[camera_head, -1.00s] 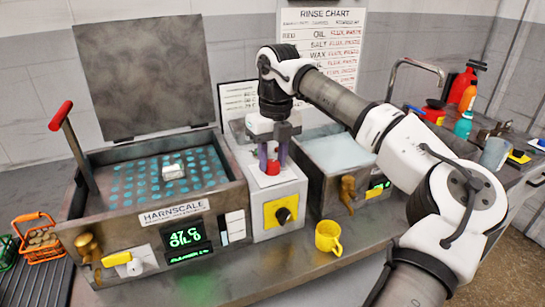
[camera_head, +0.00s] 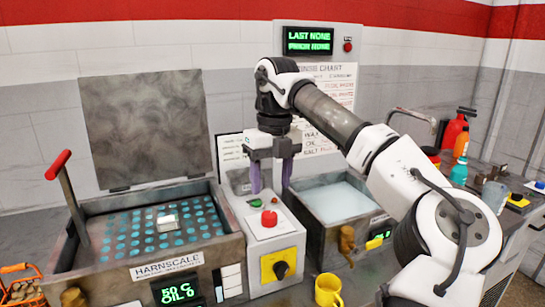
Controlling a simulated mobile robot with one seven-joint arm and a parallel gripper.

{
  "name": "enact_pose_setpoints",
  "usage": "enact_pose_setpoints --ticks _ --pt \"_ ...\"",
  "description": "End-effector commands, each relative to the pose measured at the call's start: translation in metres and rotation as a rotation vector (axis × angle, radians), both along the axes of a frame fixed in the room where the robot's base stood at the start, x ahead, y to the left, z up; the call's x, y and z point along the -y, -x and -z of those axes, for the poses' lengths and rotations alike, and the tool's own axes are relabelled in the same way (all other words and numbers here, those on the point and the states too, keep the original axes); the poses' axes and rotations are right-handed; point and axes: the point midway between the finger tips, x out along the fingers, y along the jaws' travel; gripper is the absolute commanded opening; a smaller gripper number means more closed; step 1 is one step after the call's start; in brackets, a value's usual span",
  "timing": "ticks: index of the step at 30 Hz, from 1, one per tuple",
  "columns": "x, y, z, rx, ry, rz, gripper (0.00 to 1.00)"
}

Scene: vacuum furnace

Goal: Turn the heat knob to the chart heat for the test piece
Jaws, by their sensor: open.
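The likely heat knob is a black knob on a yellow plate (camera_head: 281,269), on the front of the grey control box between the two tanks. Another white knob area on the left tank is cut off below the view. The left tank's display (camera_head: 180,290) reads about 50 C, OIL 0. A small pale piece (camera_head: 167,222) lies on the blue-dotted tray in the left tank. My gripper (camera_head: 267,190) points down, open and empty, above and behind the control box's red button (camera_head: 269,218). The chart (camera_head: 330,85) on the wall is partly hidden by my arm.
The right tank (camera_head: 340,195) holds pale liquid. A yellow mug (camera_head: 328,291) stands in front of it. The left tank's raised lid (camera_head: 146,130) and red-tipped lever (camera_head: 58,165) stand up at the left. Bottles (camera_head: 459,173) stand at the far right.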

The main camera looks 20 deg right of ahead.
Motion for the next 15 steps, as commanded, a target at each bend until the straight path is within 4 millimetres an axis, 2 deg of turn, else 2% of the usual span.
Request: enact_pose_setpoints --ticks 1,6,9,15 --pt "0.0 0.0 -0.012 0.003 0.002 0.001 0.55" --pt "0.002 -0.001 -0.045 0.002 0.0 0.001 0.55" --pt "0.003 -0.001 -0.056 0.0 0.001 0.001 0.55" --pt "0.003 0.0 -0.064 0.0 0.0 -0.001 0.55"
